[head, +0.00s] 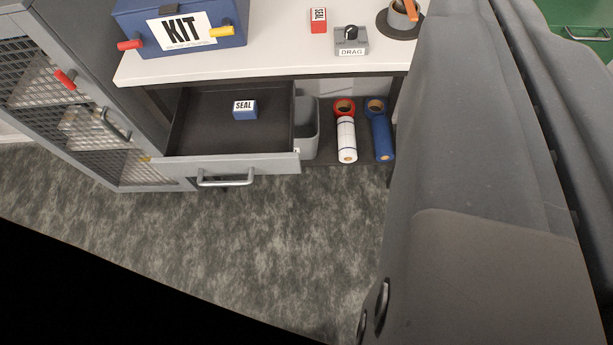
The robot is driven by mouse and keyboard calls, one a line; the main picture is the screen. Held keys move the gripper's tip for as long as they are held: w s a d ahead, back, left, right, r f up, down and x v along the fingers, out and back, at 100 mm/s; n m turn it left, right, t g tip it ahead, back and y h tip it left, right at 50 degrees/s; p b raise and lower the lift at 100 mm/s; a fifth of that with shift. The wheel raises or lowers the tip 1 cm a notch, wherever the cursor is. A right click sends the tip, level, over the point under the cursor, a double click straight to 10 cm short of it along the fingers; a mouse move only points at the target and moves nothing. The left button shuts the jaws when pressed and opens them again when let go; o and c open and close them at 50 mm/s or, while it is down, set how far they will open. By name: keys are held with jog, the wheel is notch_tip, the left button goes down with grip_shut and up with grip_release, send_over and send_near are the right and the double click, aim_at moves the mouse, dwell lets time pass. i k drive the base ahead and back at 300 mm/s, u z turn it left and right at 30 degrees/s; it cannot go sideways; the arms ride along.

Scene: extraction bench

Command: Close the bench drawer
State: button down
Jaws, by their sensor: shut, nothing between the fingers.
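The bench drawer (230,165) is pulled out below the white bench top (280,62). It has a grey front with a metal bar handle (225,181) and a dark inside. My gripper's fingers do not show. My dark arm fills the right side of the view, right of the drawer and apart from it in the picture.
A grey mesh-door cabinet (122,150) stands left of the drawer. A grey bin (306,125) and several rolls are on the shelf to the right. The blue KIT box (181,50) stands on the bench. Carpet (240,245) in front is clear.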

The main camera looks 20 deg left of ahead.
aim_at(205, 138)
jog(key=u, duration=0.05)
jog(key=k, duration=1.1)
jog(key=u, duration=0.5)
jog(key=i, duration=1)
jog(key=z, duration=0.05)
